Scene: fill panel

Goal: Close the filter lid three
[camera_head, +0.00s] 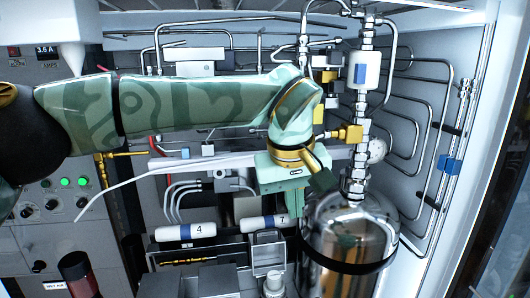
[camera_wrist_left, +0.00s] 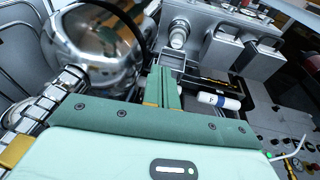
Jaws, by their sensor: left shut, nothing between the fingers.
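A small grey framed lid (camera_head: 268,256) stands raised at the bottom centre of the head view, behind a round grey fitting. The same frame shows in the wrist view (camera_wrist_left: 174,60), just beyond my fingertips. I see no number on it, so I cannot tell whether it is lid three. Two grey boxes (camera_head: 218,279) stand to its left in the head view. My left gripper (camera_head: 295,208) reaches down from above, just right of the frame, beside the steel tank. Its green fingers (camera_wrist_left: 160,78) are together and empty. Whether they touch the frame is unclear. My right gripper is out of view.
A shiny steel tank (camera_head: 350,252) stands close right of my gripper, with pipes above it. White cylinders marked 4 (camera_head: 186,232) and 7 (camera_head: 265,223) lie behind the boxes. A control panel (camera_head: 55,215) with green lights is at the left.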

